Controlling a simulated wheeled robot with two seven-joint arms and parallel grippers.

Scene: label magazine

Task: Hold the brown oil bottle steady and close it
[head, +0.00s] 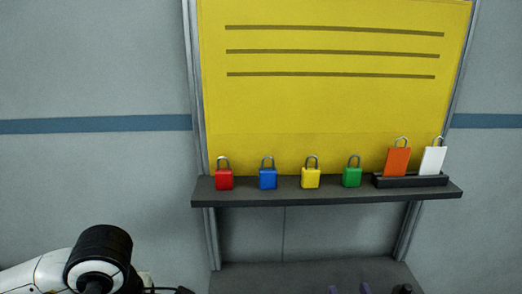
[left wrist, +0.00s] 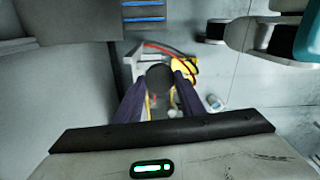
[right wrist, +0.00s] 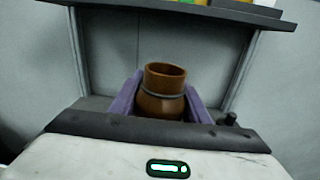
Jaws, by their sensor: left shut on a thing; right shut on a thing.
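The brown oil bottle (right wrist: 162,95) shows in the right wrist view, upright, with its round mouth open and a dark ring around its neck. My right gripper (right wrist: 160,102) is shut on it, one purple finger on each side. In the head view only the purple fingertips of my right gripper (head: 349,289) show at the bottom edge; the bottle is out of that view. In the left wrist view my left gripper (left wrist: 160,88) is shut on a dark round piece, apparently the cap (left wrist: 160,76). My left arm (head: 100,258) is at the lower left of the head view, apart from the bottle.
A dark shelf (head: 325,193) carries red (head: 224,182), blue (head: 268,181), yellow and green padlocks, and a black holder with orange (head: 397,162) and white tags. A yellow board (head: 330,105) stands behind. A grey surface (head: 300,276) lies below, with a small dark knob (head: 403,289).

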